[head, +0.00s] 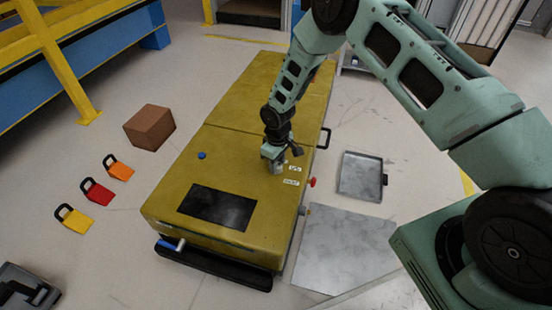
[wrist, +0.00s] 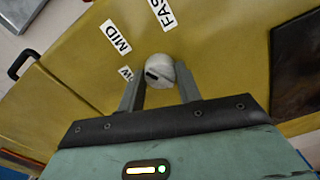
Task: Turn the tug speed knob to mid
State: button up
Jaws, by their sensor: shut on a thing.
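The tug speed knob (wrist: 160,70) is a round pale grey knob on the yellow tug top, with a dark mark on its left side in the wrist view. My gripper (wrist: 158,82) is shut on it, one finger on each side. The MID label (wrist: 116,37) lies up and left of the knob. The FAST label (wrist: 161,12) lies above it. A third label (wrist: 126,73), partly hidden by a finger, ends in W. In the head view my gripper (head: 272,153) points down onto the yellow tug (head: 200,160), and the knob is mostly hidden.
The tug top also carries a black panel (head: 217,207) and a blue button (head: 202,155). A red knob (head: 312,182) and a black handle (head: 324,138) are on its right side. A grey tray (head: 362,175) and a brown box (head: 149,127) lie on the floor.

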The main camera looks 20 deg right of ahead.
jog(key=shift+w+a, duration=0.1)
dwell(0.3)
jog(key=o, duration=1)
jog(key=shift+r, duration=0.1)
notch_tip(320, 180, up, 18)
jog(key=p, duration=0.6)
jog(key=shift+f, duration=0.25)
